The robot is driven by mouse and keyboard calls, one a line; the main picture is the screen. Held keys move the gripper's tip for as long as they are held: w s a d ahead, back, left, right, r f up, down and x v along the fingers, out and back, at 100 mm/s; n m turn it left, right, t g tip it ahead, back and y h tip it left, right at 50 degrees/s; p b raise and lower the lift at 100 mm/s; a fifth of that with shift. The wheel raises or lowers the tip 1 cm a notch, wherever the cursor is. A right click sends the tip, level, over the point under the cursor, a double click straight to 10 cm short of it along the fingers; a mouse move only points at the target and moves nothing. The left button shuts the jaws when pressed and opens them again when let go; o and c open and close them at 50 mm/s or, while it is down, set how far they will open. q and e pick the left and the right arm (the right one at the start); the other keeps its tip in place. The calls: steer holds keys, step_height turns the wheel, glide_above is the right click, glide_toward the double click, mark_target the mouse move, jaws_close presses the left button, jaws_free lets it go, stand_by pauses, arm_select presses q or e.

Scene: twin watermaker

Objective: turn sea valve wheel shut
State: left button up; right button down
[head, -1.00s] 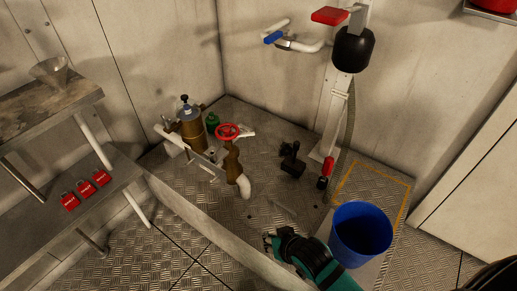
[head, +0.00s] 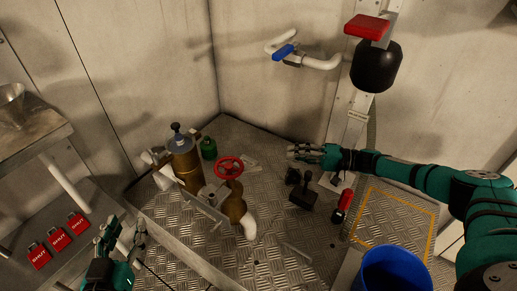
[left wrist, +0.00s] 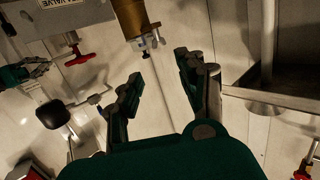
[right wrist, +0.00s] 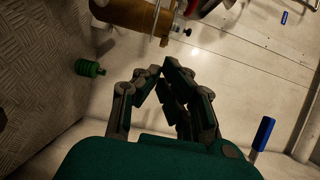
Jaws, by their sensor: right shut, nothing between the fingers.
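The red valve wheel (head: 228,167) sits on top of a brass valve body (head: 235,203) in the head view. A red wheel also shows edge-on in the left wrist view (left wrist: 78,59). My right gripper (head: 291,152) is shut and empty, to the right of the wheel and apart from it. In the right wrist view its fingertips (right wrist: 161,70) come together, with part of a red wheel (right wrist: 205,6) at the top edge. My left gripper (head: 124,231) is open and empty at lower left, near the shelf; its spread fingers show in the left wrist view (left wrist: 160,72).
A brass canister (head: 184,160) stands just left of the valve, with a green bottle (head: 208,148) behind. A black device (head: 301,193) lies below my right gripper. A blue bucket (head: 395,272) is at the bottom right. Red padlocks (head: 59,240) lie on the left shelf.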

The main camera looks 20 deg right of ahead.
arm_select(q)
step_height(320, 180, up, 8)
steer(key=d+t+h+b, duration=0.1)
steer(key=t+b, duration=0.1)
steer(key=t, duration=0.3)
steer(key=shift+s+r+h, duration=0.2)
steer(key=shift+s+h, duration=0.1)
steer(key=shift+s, duration=0.05)
arm_select(e)
steer(key=a, duration=0.9)
steer(key=shift+a+r, duration=0.2)
